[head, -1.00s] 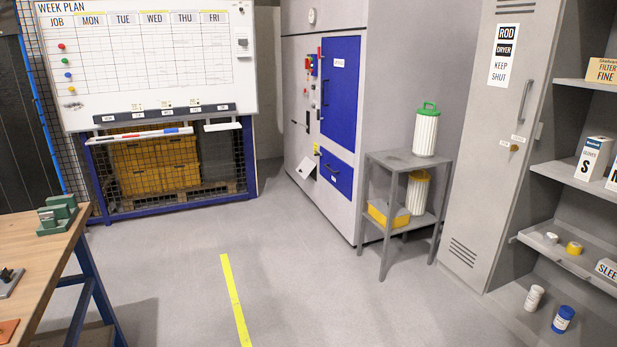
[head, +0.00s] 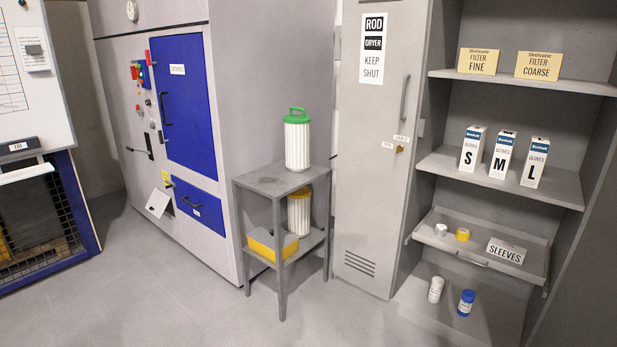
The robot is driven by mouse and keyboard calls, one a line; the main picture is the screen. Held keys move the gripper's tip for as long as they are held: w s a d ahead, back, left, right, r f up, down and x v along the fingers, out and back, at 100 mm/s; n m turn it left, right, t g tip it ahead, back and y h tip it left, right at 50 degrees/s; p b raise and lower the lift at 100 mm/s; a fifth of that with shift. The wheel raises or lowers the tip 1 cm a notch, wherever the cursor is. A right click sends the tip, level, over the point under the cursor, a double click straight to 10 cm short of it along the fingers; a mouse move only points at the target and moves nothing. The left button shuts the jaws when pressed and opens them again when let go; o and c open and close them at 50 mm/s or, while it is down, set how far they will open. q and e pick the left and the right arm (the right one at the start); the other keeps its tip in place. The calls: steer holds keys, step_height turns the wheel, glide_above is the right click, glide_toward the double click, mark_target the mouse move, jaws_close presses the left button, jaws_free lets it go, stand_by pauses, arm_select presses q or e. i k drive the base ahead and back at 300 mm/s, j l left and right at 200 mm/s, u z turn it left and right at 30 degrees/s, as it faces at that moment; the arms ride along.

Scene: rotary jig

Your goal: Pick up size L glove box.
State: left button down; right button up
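The size L glove box (head: 534,163) is white with a blue top band and a large black L. It stands upright on the middle shelf (head: 565,191) of the grey cabinet at the right. It is the rightmost of three glove boxes. The M box (head: 502,155) stands just left of it, and the S box (head: 472,149) is left of that. Neither of my grippers shows in the head view.
Filter boxes (head: 538,65) sit on the shelf above. Below are a tray (head: 522,268) with tape rolls and a sleeves label, then two bottles (head: 466,303). A grey stand (head: 278,184) with filter cartridges is left of the rod dryer locker (head: 372,200). The floor in front is clear.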

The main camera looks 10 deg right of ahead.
mark_target(539, 148)
steer(key=i+z, duration=0.25)
steer(key=z, duration=0.2)
steer(key=i+z, duration=0.2)
steer(key=z, duration=0.25)
steer(key=i+j+z, duration=0.15)
steer(key=z, duration=0.25)
steer(key=i+j+z, duration=0.2)
steer(key=z, duration=0.25)
steer(key=i, duration=0.1)
